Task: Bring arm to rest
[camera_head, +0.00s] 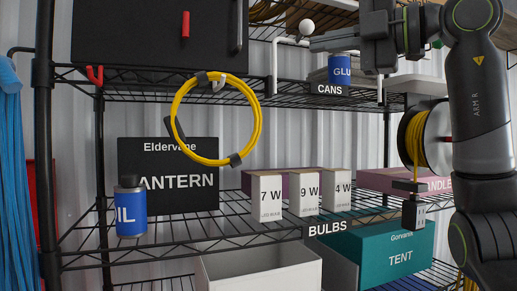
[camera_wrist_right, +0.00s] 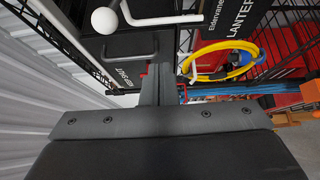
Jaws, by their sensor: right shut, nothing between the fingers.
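My right arm (camera_head: 480,90) comes in from the right and bends over to the left at the top of the head view. My right gripper (camera_head: 318,43) points left, in front of the upper shelf, above the blue can marked GLU (camera_head: 343,68). Its fingers are shut and hold nothing. In the right wrist view the closed gripper (camera_wrist_right: 158,70) points away from the camera toward the rack. My left gripper is in neither view.
A white hook with a ball end (camera_head: 306,27) is close to my right gripper. A yellow cable coil (camera_head: 258,105) hangs from the wire rack. Bulb boxes (camera_head: 305,190), a blue oil can (camera_head: 130,212) and a teal tent box (camera_head: 400,255) are lower. A cable reel (camera_head: 432,137) is near my arm.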

